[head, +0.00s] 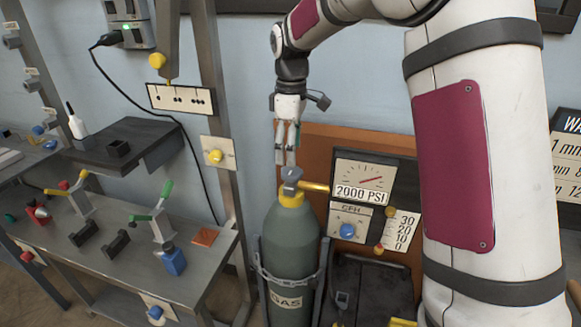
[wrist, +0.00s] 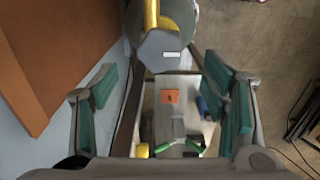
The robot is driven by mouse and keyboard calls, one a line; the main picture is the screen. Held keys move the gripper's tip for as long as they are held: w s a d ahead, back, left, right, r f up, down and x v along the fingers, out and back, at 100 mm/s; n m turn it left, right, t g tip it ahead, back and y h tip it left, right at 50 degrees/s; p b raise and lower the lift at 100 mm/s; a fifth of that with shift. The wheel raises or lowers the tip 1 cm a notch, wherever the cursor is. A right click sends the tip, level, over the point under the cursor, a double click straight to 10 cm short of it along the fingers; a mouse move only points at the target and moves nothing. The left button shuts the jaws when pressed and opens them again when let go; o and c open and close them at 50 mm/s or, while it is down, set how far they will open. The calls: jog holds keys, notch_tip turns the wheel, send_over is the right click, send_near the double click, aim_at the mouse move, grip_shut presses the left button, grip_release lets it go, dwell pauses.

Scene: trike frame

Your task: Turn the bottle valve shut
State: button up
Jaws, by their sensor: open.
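The gas bottle (head: 290,240) is a grey-green upright cylinder labelled GAS, in a metal holder. On its yellow neck sits the grey bottle valve (head: 292,175), with a brass pipe (head: 315,187) running right to the gauge panel. My gripper (head: 286,160) points down just above the valve. In the wrist view the valve's grey faceted knob (wrist: 165,50) has a small white mark and lies ahead, between the lines of the fingers. My gripper (wrist: 160,75) is open and empty there, with teal pads apart. Contact with the knob cannot be told.
The panel with a 2000 PSI gauge (head: 363,182) and blue CFH knob (head: 347,231) stands close right of the valve. A bench (head: 195,262) with clamps, a blue block and an orange square is at left. A grey post (head: 222,120) rises behind the bench.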

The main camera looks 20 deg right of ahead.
aim_at(291, 170)
jog(key=shift+f, duration=2.75)
jog(key=shift+c, duration=0.6)
jog(key=c, duration=1)
